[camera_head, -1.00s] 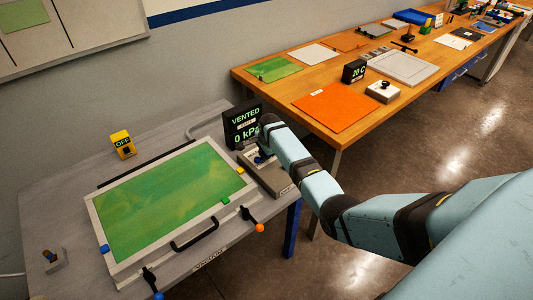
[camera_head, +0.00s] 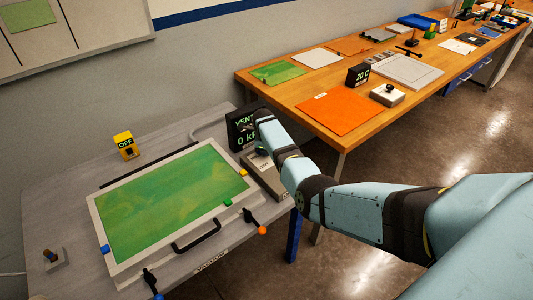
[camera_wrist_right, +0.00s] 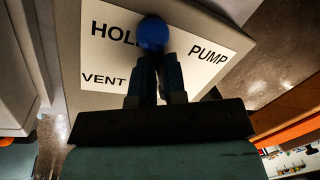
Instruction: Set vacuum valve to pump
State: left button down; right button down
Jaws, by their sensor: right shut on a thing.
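The vacuum valve is a grey box (camera_head: 262,175) at the right end of the grey table. In the right wrist view its white label plate (camera_wrist_right: 105,58) reads HOLD, PUMP and VENT. The valve's blue knob (camera_wrist_right: 152,33) stands over the end of the word HOLD, left of PUMP. My right gripper (camera_wrist_right: 152,62) is shut on the blue knob. The lever below the knob is hidden by the fingers. A black display (camera_head: 240,130) behind the valve is partly covered by my right arm; "VENT" and "0 k" show. My left gripper is not in view.
A framed green panel (camera_head: 170,200) with a black handle (camera_head: 196,235) fills the table's middle. An orange-ended clamp (camera_head: 257,226) is near the valve. A yellow OFF switch (camera_head: 126,145) stands behind. A wooden bench (camera_head: 300,85) with sheets stands beyond a floor gap.

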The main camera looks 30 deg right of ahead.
jog(key=shift+w+a+m, duration=0.25)
jog(key=shift+w+m, duration=0.1)
jog(key=shift+m, duration=0.15)
jog(key=shift+w+r, duration=0.1)
jog(key=shift+r, duration=0.1)
jog(key=c, duration=1.4)
grip_release()
jog(key=shift+o, duration=1.2)
jog(key=shift+w+f, duration=0.1)
jog(key=shift+w, duration=0.05)
jog(key=shift+a+f, duration=0.1)
jog(key=shift+d+r, duration=0.2)
jog(key=shift+r, duration=0.05)
notch_tip(320, 180, up, 13)
jog(key=s+a, duration=0.1)
jog(key=a, duration=0.1)
jog(key=shift+s+a, duration=0.25)
